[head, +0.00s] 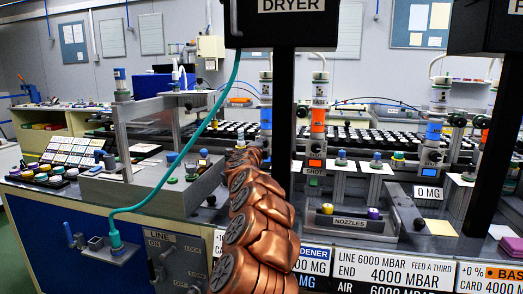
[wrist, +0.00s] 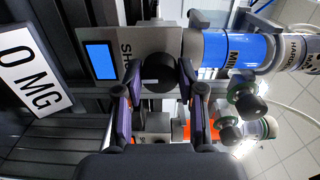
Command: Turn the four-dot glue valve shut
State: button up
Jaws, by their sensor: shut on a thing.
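In the wrist view my gripper (wrist: 157,78) has its two fingers on either side of a dark round knob (wrist: 158,72), shut on it. The knob sits on a grey metal plate (wrist: 150,42) between a lit blue screen (wrist: 100,60) and a blue-banded cylinder (wrist: 228,50). I see no dots on the knob, so I cannot tell from markings whether it is the four-dot valve, or how far it is turned. A blue-banded cylinder (head: 266,118) stands just beyond the arm's far end.
Knobs with green collars (wrist: 250,105) stand close to the right finger. A "0 MG" sign (wrist: 32,70) is at the left. In the head view, the dryer post (head: 283,110) stands beside my arm, an orange-banded cylinder (head: 318,120) is to its right, and a teal hose (head: 190,150) hangs left.

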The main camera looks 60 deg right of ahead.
jog(key=shift+s+d+m, duration=0.15)
jog(key=shift+s+m, duration=0.1)
jog(key=shift+m, duration=0.15)
jog(key=o, duration=0.9)
jog(key=shift+c, duration=0.2)
jog(key=shift+o, duration=1.4)
jog(key=shift+w, duration=0.1)
jog(key=shift+a, duration=0.2)
jog(key=v, duration=1.1)
jog(key=shift+a, duration=0.4)
